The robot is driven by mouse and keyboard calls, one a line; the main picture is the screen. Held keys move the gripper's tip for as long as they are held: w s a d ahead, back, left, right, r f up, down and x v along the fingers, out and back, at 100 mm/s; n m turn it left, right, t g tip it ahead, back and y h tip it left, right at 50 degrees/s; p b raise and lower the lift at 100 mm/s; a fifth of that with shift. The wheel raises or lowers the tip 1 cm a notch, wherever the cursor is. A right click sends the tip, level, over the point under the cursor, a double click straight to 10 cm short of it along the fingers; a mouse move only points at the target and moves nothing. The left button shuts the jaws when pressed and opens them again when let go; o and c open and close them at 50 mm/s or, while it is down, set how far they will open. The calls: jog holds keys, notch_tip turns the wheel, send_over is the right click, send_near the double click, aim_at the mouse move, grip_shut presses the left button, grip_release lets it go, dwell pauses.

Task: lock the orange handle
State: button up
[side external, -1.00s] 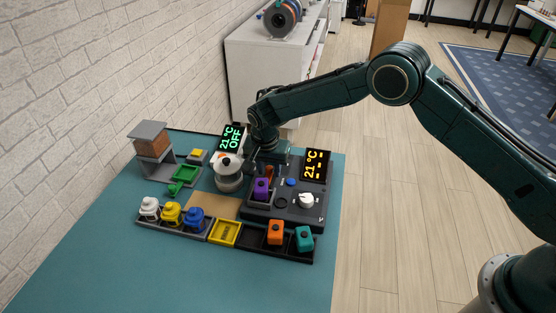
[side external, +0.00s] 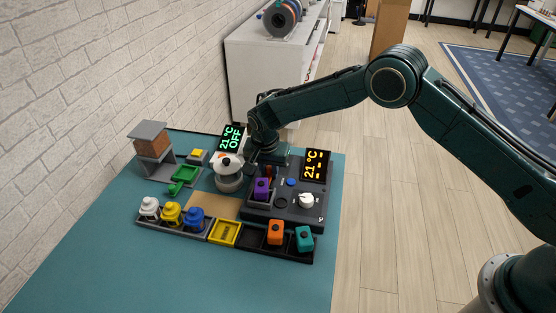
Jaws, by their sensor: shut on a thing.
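The orange handle (side external: 268,171) shows only as a small reddish-orange sliver behind the purple block (side external: 261,187), at the rear left of the dark machine (side external: 285,211). My gripper (side external: 262,168) reaches down there from behind and is shut on the handle. The fingertips and most of the handle are hidden or too small to make out, so the handle's exact angle cannot be told.
A silver pot (side external: 228,175) stands close left of my gripper. A screen reading 21 °C (side external: 315,166) is at the right and a green OFF display (side external: 231,138) behind. A front tray (side external: 250,237) holds orange (side external: 275,232) and teal (side external: 304,239) blocks. The front mat is clear.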

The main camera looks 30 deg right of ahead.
jog(key=shift+s+a, duration=0.95)
jog(key=shift+a, duration=0.05)
dwell(0.6)
jog(key=o, duration=0.6)
jog(key=shift+c, duration=0.2)
jog(key=shift+r, duration=0.1)
jog(key=shift+r, duration=3.4)
jog(key=shift+d, duration=0.1)
